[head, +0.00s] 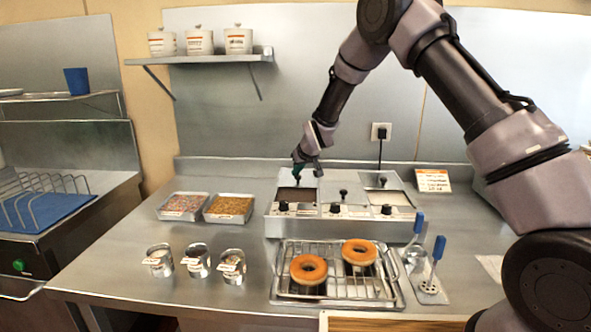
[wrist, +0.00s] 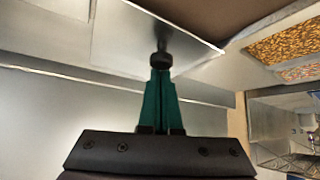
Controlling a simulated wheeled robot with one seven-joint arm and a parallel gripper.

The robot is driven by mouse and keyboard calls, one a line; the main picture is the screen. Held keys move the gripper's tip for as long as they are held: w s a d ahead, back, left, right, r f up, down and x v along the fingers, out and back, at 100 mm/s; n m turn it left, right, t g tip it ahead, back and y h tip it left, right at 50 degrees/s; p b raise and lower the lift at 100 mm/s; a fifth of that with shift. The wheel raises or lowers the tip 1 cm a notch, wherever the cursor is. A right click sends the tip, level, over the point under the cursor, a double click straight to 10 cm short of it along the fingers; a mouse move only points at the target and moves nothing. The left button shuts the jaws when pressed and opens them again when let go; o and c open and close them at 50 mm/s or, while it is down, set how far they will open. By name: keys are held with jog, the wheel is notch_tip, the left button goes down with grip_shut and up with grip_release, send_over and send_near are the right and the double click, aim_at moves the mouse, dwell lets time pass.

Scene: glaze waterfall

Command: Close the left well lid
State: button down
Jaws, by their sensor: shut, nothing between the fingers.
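The left well lid (head: 308,178) is a grey metal plate with a black knob (wrist: 161,59), at the back of the left well of the glaze warmer. Dark brown glaze (head: 297,195) shows in front of it, so the well is partly uncovered. In the wrist view the lid (wrist: 125,35) lies beside a brown area. My gripper (head: 297,172) is at the knob from behind. Its teal fingers (wrist: 160,75) are shut with the tips at or against the knob, not around it. Whether they touch is hard to tell.
The middle lid (head: 334,190) covers its well. The right well shows pale glaze (head: 388,198), its lid set back. Two topping trays (head: 229,208) stand left of the warmer (head: 340,226). A rack (head: 337,285) with two doughnuts is in front. An outlet and cord (head: 380,132) are behind.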

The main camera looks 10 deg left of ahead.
jog(key=shift+s, duration=0.1)
jog(key=s, duration=1.1)
jog(key=shift+s+d, duration=0.15)
jog(key=shift+s, duration=0.05)
jog(key=shift+f, duration=0.1)
